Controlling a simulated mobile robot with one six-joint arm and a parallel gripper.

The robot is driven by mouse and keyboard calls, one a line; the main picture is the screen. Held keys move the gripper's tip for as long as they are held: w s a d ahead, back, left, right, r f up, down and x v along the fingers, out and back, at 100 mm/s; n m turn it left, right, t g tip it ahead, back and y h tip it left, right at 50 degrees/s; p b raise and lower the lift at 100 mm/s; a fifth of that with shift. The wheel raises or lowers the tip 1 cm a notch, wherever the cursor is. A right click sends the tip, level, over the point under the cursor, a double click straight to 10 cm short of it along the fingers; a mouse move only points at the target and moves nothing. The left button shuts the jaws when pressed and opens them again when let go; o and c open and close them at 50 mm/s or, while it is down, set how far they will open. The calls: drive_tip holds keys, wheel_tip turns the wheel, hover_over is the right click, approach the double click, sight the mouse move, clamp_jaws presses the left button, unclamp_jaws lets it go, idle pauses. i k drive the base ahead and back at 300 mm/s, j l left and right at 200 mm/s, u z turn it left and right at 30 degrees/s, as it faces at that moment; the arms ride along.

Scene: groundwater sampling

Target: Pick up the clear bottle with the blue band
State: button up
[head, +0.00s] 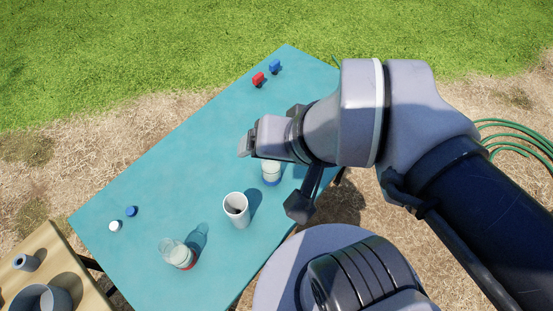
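The clear bottle with the blue band (271,176) stands on the teal table near its right edge, in the head view. Its upper part is hidden behind my gripper and arm, and the blue shows low on it. My gripper (246,146) shows above and slightly left of the bottle in the picture, pointing left. The fingers are seen from the side, so their opening is unclear. I see nothing held in them.
A white cup (236,204) stands left of and below the blue-banded bottle. A red-banded clear bottle (179,254) is farther lower left. Blue (131,211) and white (115,226) caps lie at left. Small red (258,79) and blue (275,66) items sit at the far end. The table middle is clear.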

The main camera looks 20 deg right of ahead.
sight(271, 171)
drive_tip(key=k+j+z, duration=0.1)
drive_tip(key=z, duration=0.3)
drive_tip(key=k+z, duration=0.3)
drive_tip(key=z, duration=0.15)
drive_tip(key=k+z, duration=0.2)
drive_tip(key=z, duration=0.2)
drive_tip(key=i+l, duration=0.05)
